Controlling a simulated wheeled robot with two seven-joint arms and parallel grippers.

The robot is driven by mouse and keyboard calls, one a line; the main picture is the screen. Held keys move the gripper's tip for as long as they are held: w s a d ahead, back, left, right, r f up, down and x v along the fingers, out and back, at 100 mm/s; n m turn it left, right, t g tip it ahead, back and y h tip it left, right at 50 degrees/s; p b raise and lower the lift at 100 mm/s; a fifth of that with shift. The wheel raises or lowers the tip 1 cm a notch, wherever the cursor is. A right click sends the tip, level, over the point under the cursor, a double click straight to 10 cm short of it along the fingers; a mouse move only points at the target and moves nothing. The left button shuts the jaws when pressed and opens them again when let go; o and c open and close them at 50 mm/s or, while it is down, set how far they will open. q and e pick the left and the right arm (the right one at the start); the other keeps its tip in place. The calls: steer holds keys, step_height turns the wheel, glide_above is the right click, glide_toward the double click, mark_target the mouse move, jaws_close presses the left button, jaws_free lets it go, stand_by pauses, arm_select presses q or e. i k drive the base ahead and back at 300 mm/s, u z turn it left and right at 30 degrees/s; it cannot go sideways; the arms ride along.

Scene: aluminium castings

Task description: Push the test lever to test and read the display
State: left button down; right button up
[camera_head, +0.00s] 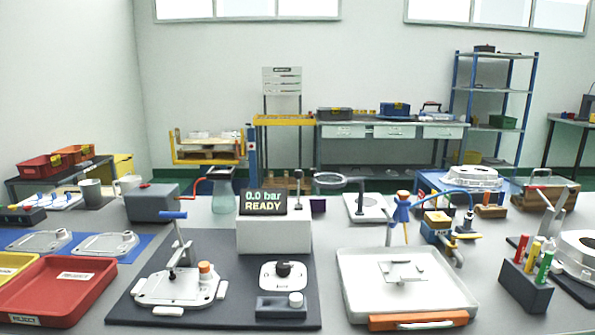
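The display (263,202) reads "0.0 bar" and "READY" and stands on a white box (273,235) at the back of a dark base plate (228,310). On the plate's left, a blue-handled lever (174,216) rises over a white casting (180,287) with an orange cap (205,267). On its right are a white panel with a black knob (284,269) and a small grey box (281,308) with a pale round knob (295,300). I cannot tell for sure which of these is the test lever. Neither of my grippers is in view.
A red reject tray (62,277) lies left of the plate. A marker holder (525,285) stands farther right. A grey box with a red-tipped lever (152,203) stands behind.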

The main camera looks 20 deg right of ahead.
mark_target(299, 174)
steer(key=u, duration=0.5)
steer(key=k, duration=1.2)
steer(key=z, duration=0.25)
steer(key=i, duration=0.75)
steer(key=z, duration=0.25)
